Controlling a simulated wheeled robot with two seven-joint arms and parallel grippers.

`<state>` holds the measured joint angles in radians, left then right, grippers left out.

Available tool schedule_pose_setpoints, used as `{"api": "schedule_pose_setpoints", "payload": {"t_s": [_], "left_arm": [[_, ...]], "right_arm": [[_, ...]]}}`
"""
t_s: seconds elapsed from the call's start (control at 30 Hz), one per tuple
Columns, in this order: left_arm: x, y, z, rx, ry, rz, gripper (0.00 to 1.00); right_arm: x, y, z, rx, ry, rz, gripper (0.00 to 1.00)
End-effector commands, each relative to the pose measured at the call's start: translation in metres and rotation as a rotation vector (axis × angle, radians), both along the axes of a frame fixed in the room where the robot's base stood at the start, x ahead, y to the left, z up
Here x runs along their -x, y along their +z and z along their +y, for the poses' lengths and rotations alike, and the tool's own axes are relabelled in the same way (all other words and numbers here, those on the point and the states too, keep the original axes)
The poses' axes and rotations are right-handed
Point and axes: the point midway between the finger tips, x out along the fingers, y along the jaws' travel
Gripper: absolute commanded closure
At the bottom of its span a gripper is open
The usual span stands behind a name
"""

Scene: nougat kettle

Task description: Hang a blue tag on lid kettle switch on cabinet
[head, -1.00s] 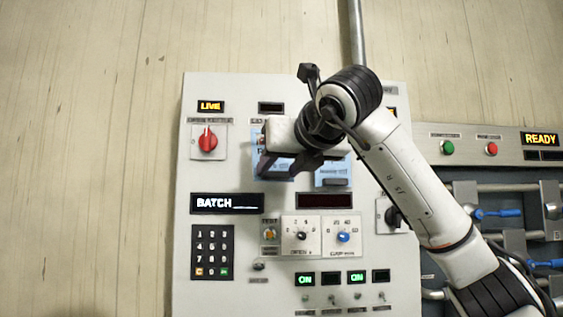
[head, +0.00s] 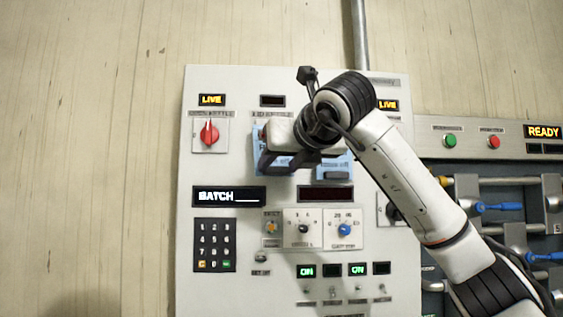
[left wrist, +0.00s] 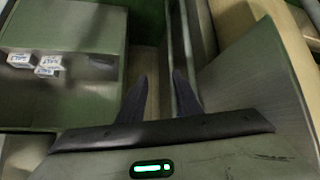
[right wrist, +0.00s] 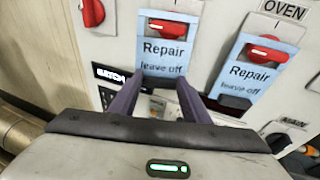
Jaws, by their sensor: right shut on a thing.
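In the right wrist view, a blue tag (right wrist: 166,52) reading "Repair leave off" hangs at a red switch (right wrist: 168,27). My right gripper (right wrist: 160,84) is shut on this tag's lower part, one finger at each side. In the head view, my right gripper (head: 279,170) and its wrist cover most of that tag and switch, below a label that seems to read "lid kettle". A second blue tag (right wrist: 246,72) hangs on the red oven switch (right wrist: 266,50), apart from the gripper. My left gripper (left wrist: 162,85) is open and empty, away from the panel.
The cabinet panel (head: 225,85) carries a bare red switch (head: 209,133) at left, a keypad (head: 214,245) and dials (head: 345,230) below. A rack with blue-handled valves (head: 500,207) stands at right. The left wrist view shows small labelled pieces (left wrist: 47,67) in a green bin.

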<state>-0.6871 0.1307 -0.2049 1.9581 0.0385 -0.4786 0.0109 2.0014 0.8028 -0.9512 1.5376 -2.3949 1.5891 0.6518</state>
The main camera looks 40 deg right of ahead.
Motion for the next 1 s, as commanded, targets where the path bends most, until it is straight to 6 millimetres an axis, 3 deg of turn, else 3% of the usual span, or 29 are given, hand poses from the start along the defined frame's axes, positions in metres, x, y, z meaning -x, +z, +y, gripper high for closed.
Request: {"api": "schedule_pose_setpoints", "payload": {"t_s": [0.23, 0.27, 0.37, 0.73, 1.0], "left_arm": [[-0.001, 0.002, 0.0, 0.001, 0.0, -0.005, 0.69], [-0.001, 0.002, 0.0, 0.001, 0.0, -0.005, 0.69], [-0.001, 0.002, 0.0, 0.001, 0.0, -0.005, 0.69], [-0.001, 0.001, -0.001, 0.001, -0.001, -0.005, 0.69], [-0.002, -0.007, -0.002, 0.0, -0.005, -0.004, 0.69]], "right_arm": [[-0.001, -0.004, -0.002, -0.004, -0.006, 0.009, 0.9], [-0.002, -0.004, -0.002, -0.004, -0.006, 0.009, 0.54], [-0.001, -0.003, -0.002, -0.003, -0.005, 0.009, 0.37], [0.004, -0.001, 0.001, -0.001, -0.002, 0.003, 0.35], [0.047, 0.009, 0.014, -0.001, 0.0, -0.001, 0.35]]}}
